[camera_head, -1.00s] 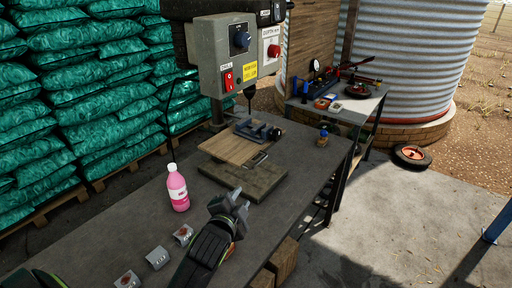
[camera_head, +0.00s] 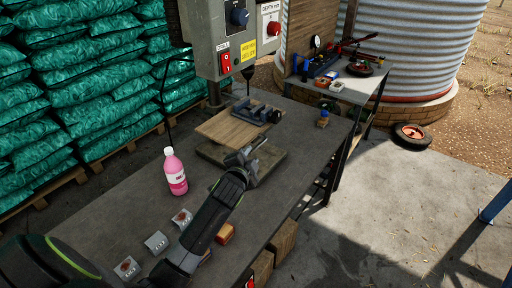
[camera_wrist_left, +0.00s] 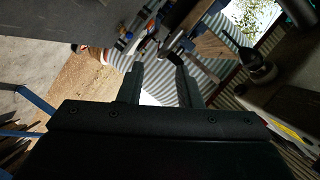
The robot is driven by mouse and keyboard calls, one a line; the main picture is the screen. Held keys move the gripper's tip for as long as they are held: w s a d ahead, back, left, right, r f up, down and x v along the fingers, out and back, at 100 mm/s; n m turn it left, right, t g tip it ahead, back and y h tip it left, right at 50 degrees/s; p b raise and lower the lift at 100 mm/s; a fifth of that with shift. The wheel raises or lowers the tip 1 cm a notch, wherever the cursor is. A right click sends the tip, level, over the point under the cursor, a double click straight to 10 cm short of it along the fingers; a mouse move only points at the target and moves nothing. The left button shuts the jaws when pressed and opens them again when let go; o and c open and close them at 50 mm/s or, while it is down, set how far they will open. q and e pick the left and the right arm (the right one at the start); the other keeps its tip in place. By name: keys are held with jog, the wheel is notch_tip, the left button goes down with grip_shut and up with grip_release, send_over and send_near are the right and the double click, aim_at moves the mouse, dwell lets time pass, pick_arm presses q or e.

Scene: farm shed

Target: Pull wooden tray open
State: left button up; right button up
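The wooden tray (camera_head: 224,128) is a light brown board on a dark block (camera_head: 210,151) under the drill press. A blue-grey vise (camera_head: 258,112) sits on the tray. My left gripper (camera_head: 258,152) is at the tray's near right edge and covers its handle; I cannot tell whether it touches. In the left wrist view my left gripper's two fingers (camera_wrist_left: 160,88) stand apart with nothing clearly between them. My right gripper is not in view.
A pink bottle (camera_head: 175,172) stands left of my arm. Several small metal plates (camera_head: 157,242) and an orange block (camera_head: 225,234) lie nearby on the workbench (camera_head: 120,210). The drill press control box (camera_head: 225,45) hangs above.

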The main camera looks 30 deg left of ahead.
aim_at(255, 150)
pick_arm(q)
jog(key=x, duration=0.5)
jog(key=shift+w+a+f, duration=0.1)
jog(key=shift+w+f, duration=0.05)
jog(key=shift+w, duration=0.45)
jog(key=shift+w+a+f, duration=0.1)
jog(key=shift+w, duration=0.25)
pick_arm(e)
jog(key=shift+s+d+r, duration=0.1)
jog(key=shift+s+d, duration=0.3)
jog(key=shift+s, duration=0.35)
pick_arm(q)
grip_shut()
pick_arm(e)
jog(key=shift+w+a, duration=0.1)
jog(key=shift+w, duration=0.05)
